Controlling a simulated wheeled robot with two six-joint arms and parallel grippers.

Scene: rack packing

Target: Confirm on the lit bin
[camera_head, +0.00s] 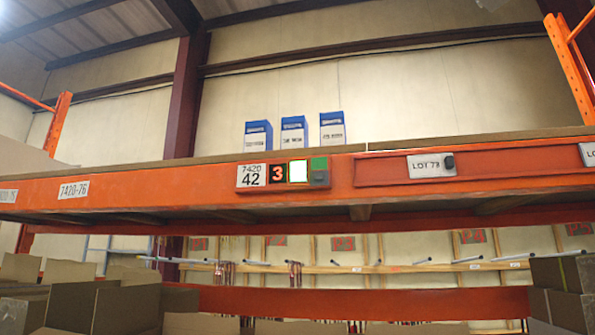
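A pick-to-light unit (283,174) is fixed to the front of the orange shelf beam (400,170). Its label reads 7420 42, and its dark display (278,174) shows a 3. Beside the display a square button (298,171) glows white with a green edge. A green and grey part (319,172) sits at the unit's right end. Three blue and white boxes (293,132) stand apart in a row on the shelf above the unit. Neither of my grippers is in this view.
A LOT 73 label with a small dark device (449,162) is on the beam to the right. A 7420-76 label (74,190) is to the left. Open cardboard boxes (70,305) fill the lower left, and stacked boxes (565,290) stand lower right.

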